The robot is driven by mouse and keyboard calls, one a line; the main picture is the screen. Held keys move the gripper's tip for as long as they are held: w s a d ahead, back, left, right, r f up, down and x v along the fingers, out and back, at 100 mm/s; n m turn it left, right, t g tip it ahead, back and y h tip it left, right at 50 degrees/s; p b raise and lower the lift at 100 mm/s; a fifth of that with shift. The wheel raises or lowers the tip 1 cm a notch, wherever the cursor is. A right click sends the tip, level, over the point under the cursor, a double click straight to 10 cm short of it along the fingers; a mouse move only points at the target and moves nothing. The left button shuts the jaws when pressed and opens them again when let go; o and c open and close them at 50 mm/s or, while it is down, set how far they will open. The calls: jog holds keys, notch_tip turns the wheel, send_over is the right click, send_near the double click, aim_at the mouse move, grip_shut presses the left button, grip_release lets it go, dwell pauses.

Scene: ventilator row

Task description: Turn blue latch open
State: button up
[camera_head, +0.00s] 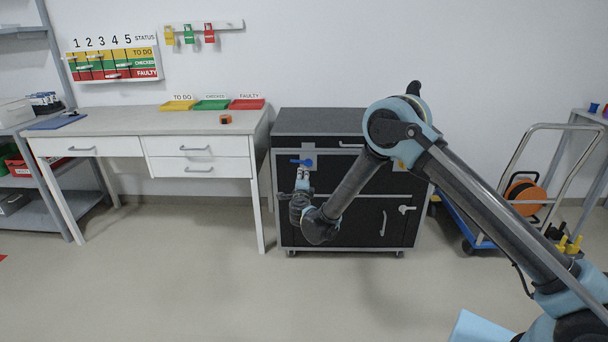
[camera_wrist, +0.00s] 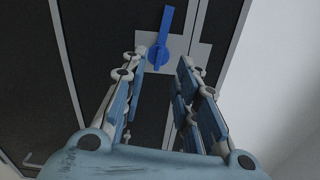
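The blue latch (camera_head: 302,162) sits on a light plate at the upper left of the black cabinet (camera_head: 345,185). In the head view its handle looks about level, pointing left. In the wrist view the blue latch (camera_wrist: 160,42) lies just beyond the fingertips, its long handle running toward the top of the picture. My gripper (camera_wrist: 168,58) is open, its two fingers spread either side of the latch's lower end, with nothing held. In the head view my gripper (camera_head: 303,182) is just below the latch. I cannot tell whether the fingers touch it.
The cabinet also has a white latch (camera_head: 406,209) at right and a yellow one (camera_head: 398,163) partly hidden by my arm. A white desk (camera_head: 150,130) stands close on the left. A blue cart (camera_head: 470,220) stands on the right. The floor in front is clear.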

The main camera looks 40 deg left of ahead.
jog(key=shift+v, duration=1.3)
jog(key=shift+c, duration=0.5)
